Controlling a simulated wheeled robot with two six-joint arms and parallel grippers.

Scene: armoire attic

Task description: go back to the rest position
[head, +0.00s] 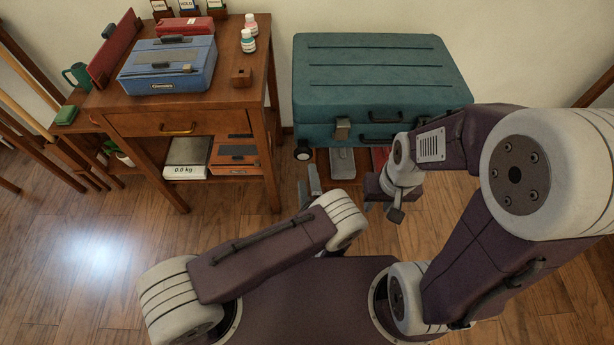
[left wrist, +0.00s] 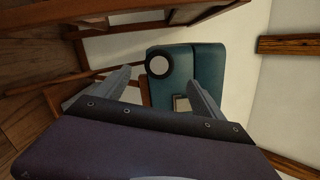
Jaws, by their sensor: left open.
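My left gripper (head: 309,185) is near the middle of the head view, in front of the teal suitcase (head: 380,80). Its arm is folded low over my base. In the left wrist view the two fingers of my left gripper (left wrist: 160,92) stand wide apart with nothing between them. Past them shows the suitcase's corner with a round wheel (left wrist: 161,65). My right gripper (head: 382,205) hangs below its wrist, right of the left one, in front of the suitcase. I see nothing held in it, but its finger gap is not clear.
A wooden desk (head: 120,98) stands at left with a blue toolbox (head: 168,68), a red case (head: 116,46) and small bottles (head: 248,42). A scale (head: 187,158) and another box (head: 238,154) sit on its lower shelf. The wooden floor (head: 60,265) at lower left is clear.

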